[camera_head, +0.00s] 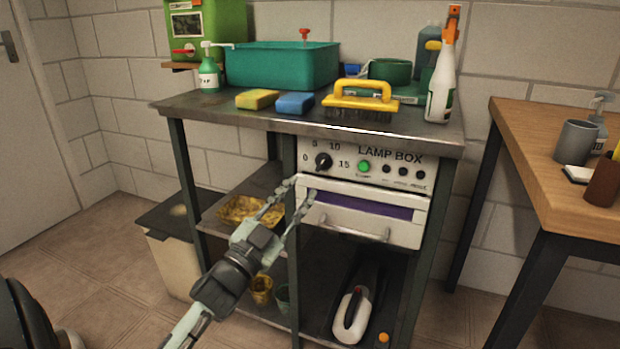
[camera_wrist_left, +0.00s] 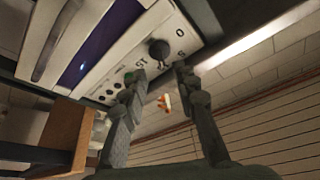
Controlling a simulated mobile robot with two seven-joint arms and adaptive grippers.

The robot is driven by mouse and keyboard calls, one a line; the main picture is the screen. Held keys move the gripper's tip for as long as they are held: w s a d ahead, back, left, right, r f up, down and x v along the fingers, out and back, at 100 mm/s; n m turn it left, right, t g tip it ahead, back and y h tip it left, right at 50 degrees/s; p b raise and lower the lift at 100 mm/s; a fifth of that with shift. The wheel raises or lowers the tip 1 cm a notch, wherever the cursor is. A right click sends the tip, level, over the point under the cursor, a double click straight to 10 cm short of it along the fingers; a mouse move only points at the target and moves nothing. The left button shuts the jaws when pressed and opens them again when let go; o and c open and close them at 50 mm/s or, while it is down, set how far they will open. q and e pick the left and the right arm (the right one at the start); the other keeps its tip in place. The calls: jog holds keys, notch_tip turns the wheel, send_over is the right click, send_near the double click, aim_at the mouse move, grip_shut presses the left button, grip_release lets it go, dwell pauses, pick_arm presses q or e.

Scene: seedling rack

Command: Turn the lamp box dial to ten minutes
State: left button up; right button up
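The lamp box (camera_head: 398,173) is a white panel under the worktop, with a black round dial (camera_head: 323,161) at its left. The marks 0, 5, 10 and 15 run around the dial; I cannot clearly tell where its pointer stands. A lit green button (camera_head: 364,166) is right of it. My left gripper (camera_head: 301,190) is open and empty, just below and left of the dial in the head view. In the left wrist view the dial (camera_wrist_left: 159,51) shows beyond and between the fingertips (camera_wrist_left: 160,76), apart from them. My right gripper is not in view.
A drawer (camera_head: 390,235) with a purple slot sits right below the panel. The worktop (camera_head: 220,107) overhangs above, holding sponges, a brush (camera_head: 360,98) and a spray bottle (camera_head: 440,85). A dark table leg (camera_head: 291,240) stands close to the gripper. A wooden table (camera_head: 530,150) is at right.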

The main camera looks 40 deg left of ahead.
pick_arm(q)
jog(key=v, duration=0.5)
dwell(0.5)
